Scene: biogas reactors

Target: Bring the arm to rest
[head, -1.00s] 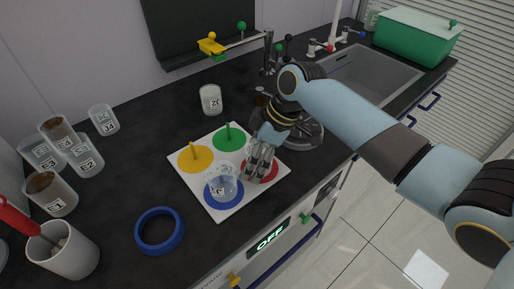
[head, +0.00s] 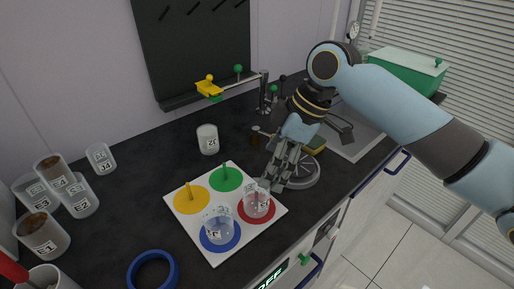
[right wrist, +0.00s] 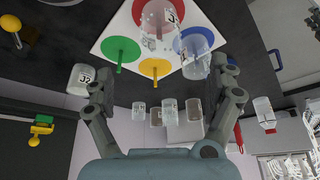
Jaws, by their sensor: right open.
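My right arm comes in from the right in the head view. Its gripper (head: 279,178) is open and empty, above the counter at the board's right edge. In the right wrist view the two fingers of this gripper (right wrist: 163,92) stand wide apart with nothing held between them. The white board (head: 182,222) has yellow, green, red and blue discs. A clear beaker (head: 257,203) stands on the red disc (head: 243,216), apart from the gripper. Another clear beaker (head: 218,229) stands on the blue disc (head: 230,245). My left gripper is not in view.
A white-labelled beaker (head: 207,139) stands behind the board. Several beakers, one labelled E1 (head: 43,236), stand at the left. A blue ring (head: 152,270) lies in front. A round metal device (head: 304,172), a sink and a green box (head: 405,72) are at the right.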

